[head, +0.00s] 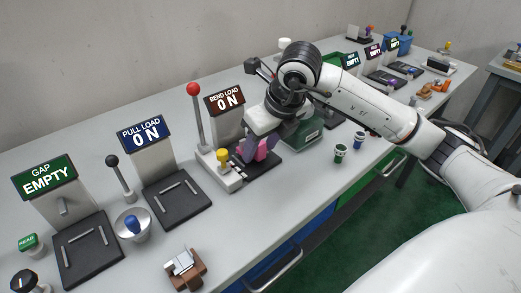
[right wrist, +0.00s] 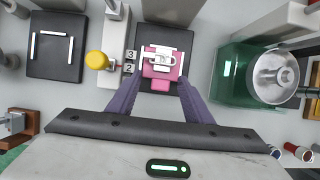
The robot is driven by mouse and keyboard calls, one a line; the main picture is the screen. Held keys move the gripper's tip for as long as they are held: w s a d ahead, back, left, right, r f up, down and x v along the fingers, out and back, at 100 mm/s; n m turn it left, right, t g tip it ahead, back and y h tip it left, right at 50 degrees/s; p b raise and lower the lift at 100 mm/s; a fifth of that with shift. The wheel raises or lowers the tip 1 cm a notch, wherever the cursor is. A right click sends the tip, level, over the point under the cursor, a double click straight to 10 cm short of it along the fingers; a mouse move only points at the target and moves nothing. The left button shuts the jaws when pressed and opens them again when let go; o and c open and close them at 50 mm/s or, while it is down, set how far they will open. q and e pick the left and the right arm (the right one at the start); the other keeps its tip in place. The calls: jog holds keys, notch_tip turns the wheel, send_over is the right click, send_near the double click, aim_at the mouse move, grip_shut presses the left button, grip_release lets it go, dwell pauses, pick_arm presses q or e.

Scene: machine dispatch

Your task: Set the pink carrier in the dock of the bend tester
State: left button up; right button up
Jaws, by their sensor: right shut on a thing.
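The pink carrier (head: 263,150) is at the black dock pad (head: 266,168) of the bend tester, whose sign (head: 226,100) reads BEND LOAD ON. In the right wrist view the pink carrier (right wrist: 161,84) bears a metal piece and lies over the dark dock (right wrist: 147,37), between pale rails. My right gripper (right wrist: 162,82) is shut on the carrier, with a purple finger at each side. In the head view the right gripper (head: 258,152) partly hides carrier and dock. Whether the carrier rests fully on the dock I cannot tell. My left gripper is not in view.
A yellow knob (head: 223,156) and a red-topped lever (head: 193,90) stand left of the dock. A green box (head: 304,135) stands close on its right. Pull (head: 178,200) and gap (head: 88,250) docks lie farther left. A brown carrier (head: 185,272) sits near the front edge.

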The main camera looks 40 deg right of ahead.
jog(key=shift+f, duration=0.85)
jog(key=o, duration=1.2)
jog(key=shift+f, duration=0.1)
jog(key=v, duration=1.2)
jog(key=shift+w, duration=0.1)
